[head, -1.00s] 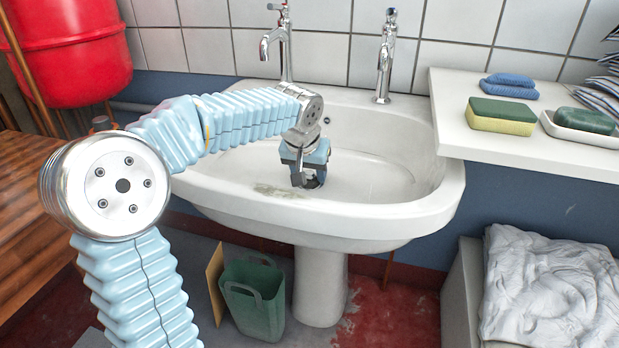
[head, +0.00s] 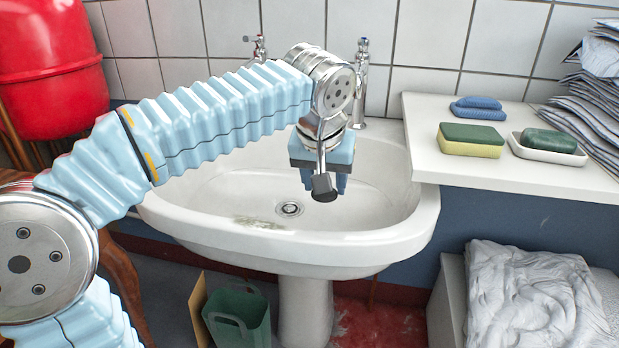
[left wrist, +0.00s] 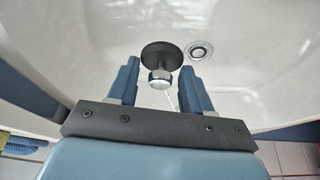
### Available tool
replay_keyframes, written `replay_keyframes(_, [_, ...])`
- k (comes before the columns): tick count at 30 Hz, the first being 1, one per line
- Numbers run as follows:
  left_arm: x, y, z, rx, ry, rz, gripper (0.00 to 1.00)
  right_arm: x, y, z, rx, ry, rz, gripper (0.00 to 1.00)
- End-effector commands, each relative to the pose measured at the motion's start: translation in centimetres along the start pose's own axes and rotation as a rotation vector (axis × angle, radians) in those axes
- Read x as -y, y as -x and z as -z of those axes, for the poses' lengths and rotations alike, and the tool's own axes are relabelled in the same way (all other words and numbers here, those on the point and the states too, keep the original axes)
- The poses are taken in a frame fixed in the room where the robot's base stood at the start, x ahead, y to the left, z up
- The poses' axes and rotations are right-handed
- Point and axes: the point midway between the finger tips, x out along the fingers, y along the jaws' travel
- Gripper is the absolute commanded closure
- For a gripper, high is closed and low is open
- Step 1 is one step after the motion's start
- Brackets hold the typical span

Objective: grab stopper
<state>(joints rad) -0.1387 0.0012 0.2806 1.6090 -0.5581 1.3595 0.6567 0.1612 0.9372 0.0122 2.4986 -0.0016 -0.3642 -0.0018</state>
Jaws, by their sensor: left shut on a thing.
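The stopper is a black disc with a silver knob. My left gripper (head: 325,180) is shut on it and holds it raised over the white sink basin (head: 230,196). In the head view the dark stopper (head: 324,188) hangs below the jaws. In the left wrist view the black disc of the stopper (left wrist: 161,56) lies just beyond the fingertips of the left gripper (left wrist: 160,72), with its knob between the fingers. The drain hole (head: 290,209) is uncovered, left of and below the stopper; it also shows in the left wrist view (left wrist: 200,52). My right gripper is out of view.
Two chrome taps, a left one (head: 259,48) and a right one (head: 361,82), stand behind the basin. A white shelf (head: 418,130) at the right bears a green-yellow sponge (head: 471,140) and a soap dish (head: 545,153). A green bin (head: 238,318) stands below the sink.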

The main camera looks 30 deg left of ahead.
Motion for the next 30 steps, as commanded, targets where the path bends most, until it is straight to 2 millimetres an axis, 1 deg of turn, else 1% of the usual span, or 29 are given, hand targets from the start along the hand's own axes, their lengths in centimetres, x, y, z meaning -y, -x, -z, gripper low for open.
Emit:
replay_keyframes(5, [-0.5,1.2,-0.1,0.0,0.002,0.001,0.81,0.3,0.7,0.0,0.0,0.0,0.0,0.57])
replay_keyframes(15, [-0.5,3.9,1.0,0.0,0.001,0.0,0.81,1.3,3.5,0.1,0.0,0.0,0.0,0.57])
replay_keyframes(18, [-0.5,4.4,1.2,0.0,0.001,0.0,0.81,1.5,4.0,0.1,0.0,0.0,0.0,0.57])
replay_keyframes(30, [-0.5,4.5,1.3,0.0,0.002,0.0,0.81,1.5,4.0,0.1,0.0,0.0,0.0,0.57])
